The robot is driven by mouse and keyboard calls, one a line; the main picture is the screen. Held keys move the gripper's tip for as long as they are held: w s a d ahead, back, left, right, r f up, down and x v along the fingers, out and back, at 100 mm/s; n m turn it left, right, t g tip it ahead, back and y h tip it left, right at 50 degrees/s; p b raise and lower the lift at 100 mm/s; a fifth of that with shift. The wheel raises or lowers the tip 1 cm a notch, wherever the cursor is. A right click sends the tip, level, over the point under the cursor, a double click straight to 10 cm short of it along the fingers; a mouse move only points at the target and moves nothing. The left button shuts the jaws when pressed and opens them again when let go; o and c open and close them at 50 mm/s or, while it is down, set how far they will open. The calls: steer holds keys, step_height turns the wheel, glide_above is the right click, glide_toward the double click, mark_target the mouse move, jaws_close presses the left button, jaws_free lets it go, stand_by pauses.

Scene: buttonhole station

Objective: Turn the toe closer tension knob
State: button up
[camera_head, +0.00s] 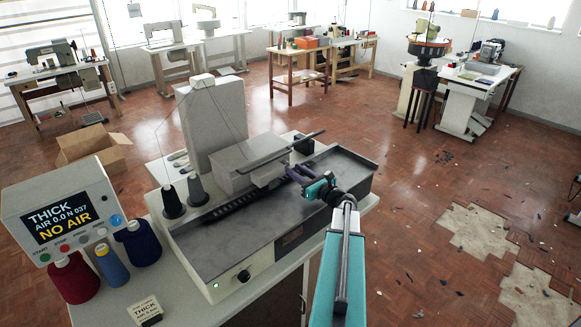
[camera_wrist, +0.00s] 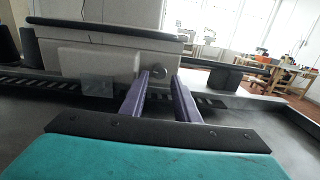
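A small round grey knob (camera_wrist: 159,73) sits on the pale housing (camera_wrist: 110,65) of the machine in the wrist view. It shows between the tips of my gripper's two purple fingers (camera_wrist: 161,80). The fingers are apart, with nothing visibly clamped; I cannot tell whether the tips reach around the knob. In the head view my gripper (camera_head: 297,174) is at the right end of the machine's light grey box (camera_head: 247,160), and the knob is hidden there. A separate black knob (camera_head: 243,276) is on the front panel, beside a green light.
A display box (camera_head: 57,213) reading "THICK" and "NO AIR" stands at left, near yarn cones (camera_head: 72,277) and a small labelled block (camera_head: 146,311). A dark bar (camera_head: 283,150) runs above the grey box. A dark block (camera_wrist: 222,77) stands right of my fingers.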

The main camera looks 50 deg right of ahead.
mark_target(287, 164)
steer(key=shift+w+d+p, duration=0.2)
steer(key=shift+w+p, duration=0.25)
steer(key=shift+w, duration=1.25)
jaws_close()
steer(key=shift+a, duration=0.25)
steer(key=shift+d+f, duration=0.1)
steer(key=shift+d, duration=0.05)
